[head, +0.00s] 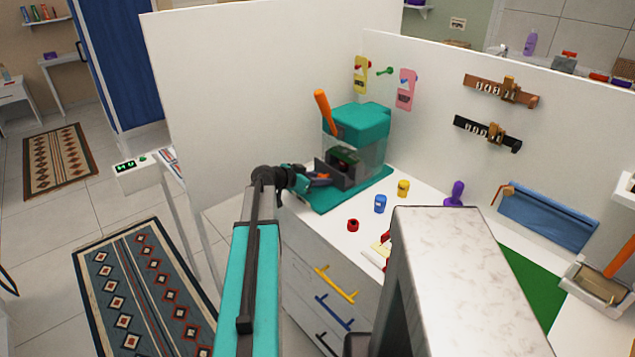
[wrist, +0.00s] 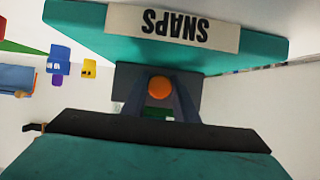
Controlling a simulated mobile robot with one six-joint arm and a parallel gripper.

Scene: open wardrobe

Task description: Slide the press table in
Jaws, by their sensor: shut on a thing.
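The press (head: 372,118) is a teal machine with clear side panels and an orange lever (head: 323,112), standing on a teal base at the back of the white cabinet top. Its dark grey press table (head: 345,175) sticks out of the front, towards my arm; the grey plate also shows in the wrist view (wrist: 129,74). My gripper (head: 318,179) is at the front of this table, shut on its round orange knob (wrist: 160,88), which sits between the two fingers. The base's SNAPS label (wrist: 172,28) appears upside down in the wrist view. A dark green part (head: 343,155) shows inside the press.
White panels (head: 250,90) rise behind and left. Drawers with coloured handles (head: 336,284) are below.

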